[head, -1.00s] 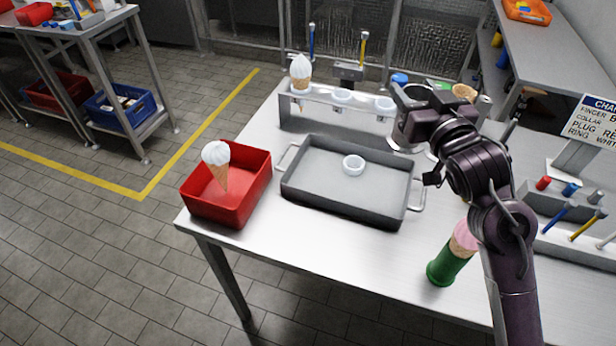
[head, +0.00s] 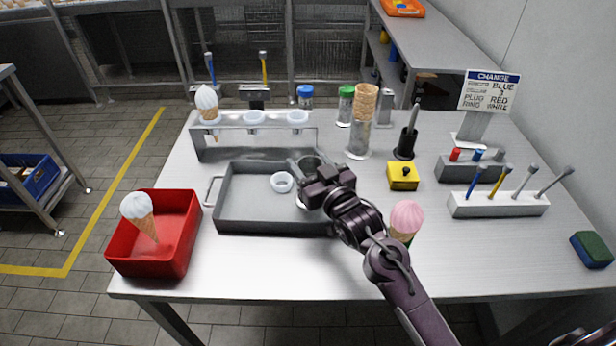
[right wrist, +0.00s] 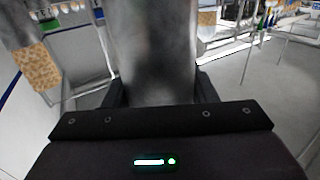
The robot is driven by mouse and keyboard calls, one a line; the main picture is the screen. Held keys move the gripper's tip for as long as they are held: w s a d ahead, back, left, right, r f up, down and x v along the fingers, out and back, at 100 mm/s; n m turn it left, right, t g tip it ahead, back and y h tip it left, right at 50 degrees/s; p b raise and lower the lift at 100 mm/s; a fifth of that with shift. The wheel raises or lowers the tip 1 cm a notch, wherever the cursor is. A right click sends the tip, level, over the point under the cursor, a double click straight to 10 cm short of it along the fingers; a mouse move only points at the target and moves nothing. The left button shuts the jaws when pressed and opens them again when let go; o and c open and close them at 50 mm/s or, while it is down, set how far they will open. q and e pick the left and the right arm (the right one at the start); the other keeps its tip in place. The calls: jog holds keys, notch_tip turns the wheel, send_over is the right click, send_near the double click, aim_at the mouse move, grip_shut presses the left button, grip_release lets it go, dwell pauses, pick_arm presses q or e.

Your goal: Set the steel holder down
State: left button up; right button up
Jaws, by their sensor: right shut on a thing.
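My right gripper (head: 314,190) is shut on the steel holder (head: 307,163), a grey metal cylinder with an open top. The holder looks upright, over the right part of the grey tray (head: 240,222), just right of a white ring (head: 282,183) in it. My gripper hides much of the holder, and I cannot tell whether its base touches the tray. In the right wrist view the holder (right wrist: 157,50) fills the space between the fingers. My left gripper is not in view.
A rack (head: 225,122) with white rings and a cone stands behind the tray. A red bin (head: 180,260) with an ice cream cone is at left. A pink ice cream cone (head: 407,216) stands close right of my arm. A clear tube with cones (head: 358,140) is behind. The front table strip is clear.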

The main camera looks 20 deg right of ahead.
notch_tip(320, 180, down, 4)
jog(key=shift+f, duration=0.1)
jog(key=shift+f, duration=0.15)
jog(key=o, duration=1.3)
jog(key=shift+o, duration=0.2)
jog(key=shift+s, duration=0.15)
jog(key=b+v, duration=0.1)
jog(key=v, duration=0.6)
